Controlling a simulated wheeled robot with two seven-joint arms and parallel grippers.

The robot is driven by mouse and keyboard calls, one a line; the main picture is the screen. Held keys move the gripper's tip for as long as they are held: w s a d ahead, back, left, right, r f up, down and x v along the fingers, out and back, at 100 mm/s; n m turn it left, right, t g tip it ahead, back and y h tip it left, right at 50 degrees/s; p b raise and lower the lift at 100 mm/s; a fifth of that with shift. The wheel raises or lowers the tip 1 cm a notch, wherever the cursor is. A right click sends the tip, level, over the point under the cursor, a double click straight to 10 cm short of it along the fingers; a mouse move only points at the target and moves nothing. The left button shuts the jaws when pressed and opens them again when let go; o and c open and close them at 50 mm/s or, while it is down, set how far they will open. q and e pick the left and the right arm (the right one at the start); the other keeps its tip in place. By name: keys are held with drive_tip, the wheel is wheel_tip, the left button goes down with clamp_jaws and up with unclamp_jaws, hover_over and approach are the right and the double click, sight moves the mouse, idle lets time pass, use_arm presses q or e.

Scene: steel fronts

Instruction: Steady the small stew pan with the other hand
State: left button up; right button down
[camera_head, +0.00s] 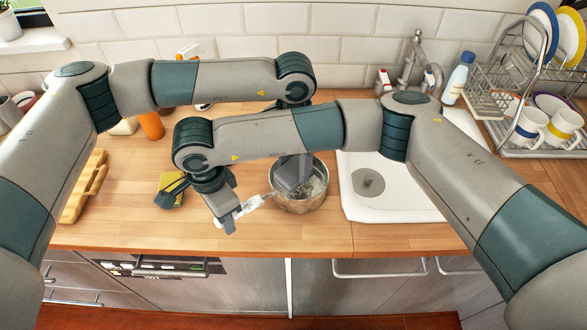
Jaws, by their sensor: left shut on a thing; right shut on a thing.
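The small stew pan (303,206) is a round steel pan standing upright on the wooden counter, left of the sink. Its pale handle (252,203) points to the lower left. My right gripper (229,217), on the arm from the right, is shut on the handle. My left gripper (293,186), on the arm from the left, points down into the pan. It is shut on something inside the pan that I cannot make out. Its fingertips are largely hidden by its own body and the pan wall. Part of the pan's far rim is covered.
A white sink (410,210) lies right of the pan, with a tap (411,60) behind. A yellow sponge-like block (167,181) and a wooden tray (76,203) lie to the left. A dish rack (545,150) stands at far right. The front counter strip is clear.

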use_arm(q)
drive_tip(key=shift+r, duration=0.3)
drive_tip(key=shift+f, duration=0.2)
drive_tip(key=shift+f, duration=2.85)
drive_tip(key=shift+f, duration=1)
drive_tip(key=shift+w, duration=0.1)
drive_tip(key=shift+w+d+r, duration=0.1)
drive_tip(key=shift+w+d, duration=0.9)
drive_tip(key=shift+d, duration=0.3)
drive_tip(key=shift+f, duration=0.2)
drive_tip(key=shift+s, duration=0.1)
